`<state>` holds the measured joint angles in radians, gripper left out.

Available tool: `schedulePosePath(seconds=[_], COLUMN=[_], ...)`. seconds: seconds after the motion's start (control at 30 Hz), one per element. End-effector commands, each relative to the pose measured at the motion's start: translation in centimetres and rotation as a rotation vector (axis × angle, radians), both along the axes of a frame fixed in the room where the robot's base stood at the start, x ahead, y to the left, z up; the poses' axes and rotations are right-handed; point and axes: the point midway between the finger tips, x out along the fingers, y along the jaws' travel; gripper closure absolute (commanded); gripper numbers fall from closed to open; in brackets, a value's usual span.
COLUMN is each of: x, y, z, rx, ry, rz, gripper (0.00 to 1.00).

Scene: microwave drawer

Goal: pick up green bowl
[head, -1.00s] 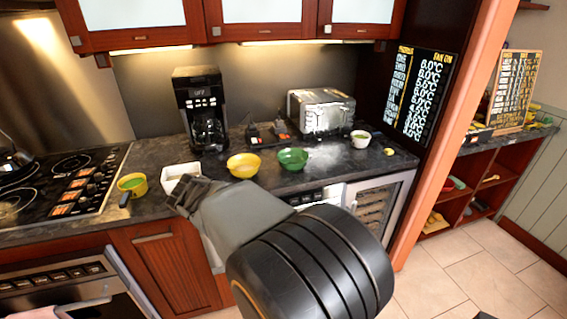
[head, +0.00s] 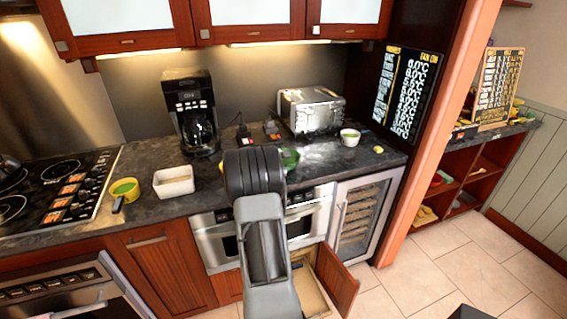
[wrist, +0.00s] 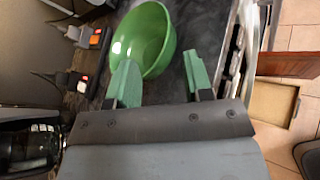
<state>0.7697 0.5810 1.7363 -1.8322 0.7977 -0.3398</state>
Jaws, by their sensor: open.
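The green bowl (head: 290,158) stands on the dark counter in the head view, partly hidden behind my arm. In the wrist view the green bowl (wrist: 145,38) is at the top, just beyond my fingers. My gripper (wrist: 160,82) is open, with green-tipped fingers and nothing between them. The left finger overlaps the bowl's near rim in the picture; I cannot tell whether they touch. The right finger is to the right of the bowl, over the counter. In the head view my arm hides the gripper.
A toaster (head: 311,110) and a white cup (head: 350,137) stand near the bowl. A coffee maker (head: 190,108), a white rectangular dish (head: 173,181) and a yellow-green cup (head: 125,188) are to the left. Power sockets (wrist: 88,37) are beside the bowl. A lower cabinet door (head: 337,279) is open.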

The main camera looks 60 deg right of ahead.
Motion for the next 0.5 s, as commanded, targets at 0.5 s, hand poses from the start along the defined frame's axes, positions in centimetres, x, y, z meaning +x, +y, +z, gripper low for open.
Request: schedulePosePath(seconds=[0.5], x=[-0.2], y=[-4.5], z=[-1.5], rx=[0.002], ry=[-0.001], rz=[-0.002], gripper=[0.53])
